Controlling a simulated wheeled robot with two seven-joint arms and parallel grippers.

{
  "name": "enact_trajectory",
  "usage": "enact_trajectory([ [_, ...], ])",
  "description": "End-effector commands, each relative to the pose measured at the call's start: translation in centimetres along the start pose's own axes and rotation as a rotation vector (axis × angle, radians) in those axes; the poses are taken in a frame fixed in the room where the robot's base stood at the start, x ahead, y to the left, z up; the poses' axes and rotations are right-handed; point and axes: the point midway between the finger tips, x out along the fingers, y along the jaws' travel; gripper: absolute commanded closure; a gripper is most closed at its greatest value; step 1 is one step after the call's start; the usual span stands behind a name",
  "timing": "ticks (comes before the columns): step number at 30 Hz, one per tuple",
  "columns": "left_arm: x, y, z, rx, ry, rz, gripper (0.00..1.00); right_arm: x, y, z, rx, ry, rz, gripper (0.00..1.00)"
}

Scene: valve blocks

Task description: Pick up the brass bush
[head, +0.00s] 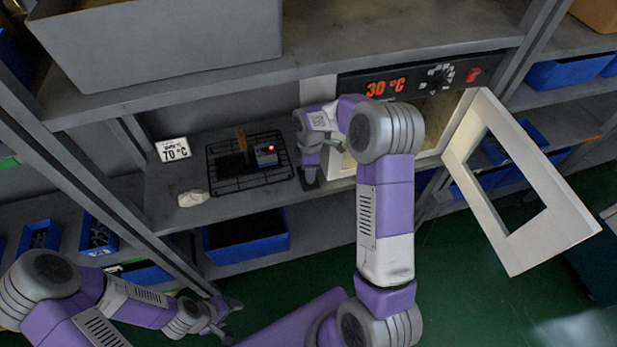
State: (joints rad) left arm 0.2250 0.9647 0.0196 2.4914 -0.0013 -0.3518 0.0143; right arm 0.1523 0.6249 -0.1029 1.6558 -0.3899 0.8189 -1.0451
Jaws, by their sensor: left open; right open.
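I cannot make out a brass bush for certain. On a black wire rack (222,180) on the grey shelf stand a small upright brown piece (241,139) and a dark blue block (266,156) with a red light. My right gripper (311,178) is open, pointing down just right of the rack, in front of the oven's left side. My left gripper (226,318) is open and low at the lower left, away from the shelf. The oven's inside is partly hidden by my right arm.
The oven (483,75) reads 30 °C and its door (465,158) hangs open to the right. A crumpled pale item (193,198) lies left of the rack. A grey bin (160,45) sits above; blue bins (246,237) sit below.

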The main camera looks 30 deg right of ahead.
Motion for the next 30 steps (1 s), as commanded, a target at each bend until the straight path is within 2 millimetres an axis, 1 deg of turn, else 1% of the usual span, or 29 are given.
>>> enact_trajectory([
  [1, 0.1, -0.1, 0.0, 0.000, 0.000, 0.000, 0.42, 0.8, 0.0, 0.0, 0.000, -0.001, -0.002, 0.48],
  [6, 0.4, -0.1, -0.1, 0.000, 0.001, 0.000, 0.42, 3.5, 0.0, 0.0, 0.002, -0.001, -0.003, 0.48],
  [9, 0.5, -0.2, -0.1, 0.000, 0.001, 0.000, 0.42, 4.5, 0.0, 0.0, 0.002, 0.000, -0.002, 0.48],
  [12, 0.5, -0.2, -0.1, 0.000, 0.001, 0.000, 0.42, 4.9, 0.1, 0.0, 0.003, 0.001, 0.000, 0.48],
  [17, 0.4, -0.1, -0.1, 0.000, 0.001, 0.000, 0.42, 4.9, 0.1, -0.1, 0.003, 0.001, 0.000, 0.48],
  [18, 0.4, -0.1, -0.1, 0.000, 0.001, 0.000, 0.42, 4.9, 0.1, -0.1, 0.003, 0.001, 0.000, 0.50],
  [28, 0.4, -0.1, -0.1, 0.000, 0.001, 0.000, 0.42, 4.8, 0.1, -0.1, 0.003, 0.001, 0.000, 1.00],
  [30, 0.4, -0.1, -0.1, 0.000, 0.001, 0.000, 0.42, 4.8, 0.1, -0.1, 0.003, 0.001, 0.000, 1.00],
])
